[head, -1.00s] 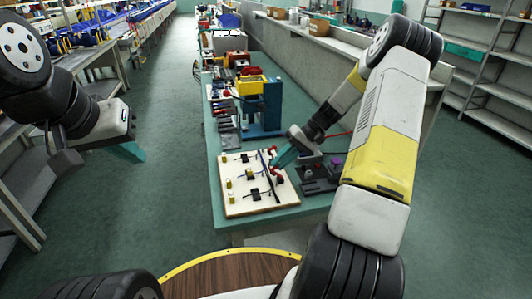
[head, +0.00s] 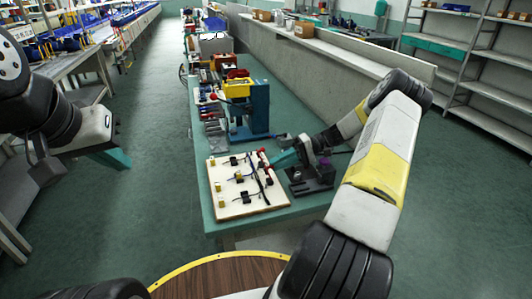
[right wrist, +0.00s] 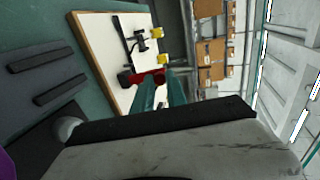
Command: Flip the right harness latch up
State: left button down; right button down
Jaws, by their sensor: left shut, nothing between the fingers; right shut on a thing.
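The white harness board (head: 222,200) lies on the near end of the green bench, with black clips, dark cables and yellow blocks. My right gripper (head: 272,162) reaches in from the right. In the right wrist view its teal fingers (right wrist: 152,92) are closed at a red latch part (right wrist: 149,77), whose lower side they hide. I cannot tell which latch it is or its exact angle. My left gripper (head: 112,158) is shut and empty, away from the bench.
A dark fixture with a purple knob (head: 325,162) stands right of the board, close under my right arm. A blue and yellow press (head: 245,105) stands behind the board. A round wooden top (head: 220,275) is in front. The floor at left is clear.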

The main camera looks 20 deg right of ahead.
jog(key=c, duration=1.3)
grip_release()
jog(key=shift+c, duration=0.2)
jog(key=v, duration=0.8)
jog(key=shift+f, duration=0.1)
jog(key=shift+a, duration=0.1)
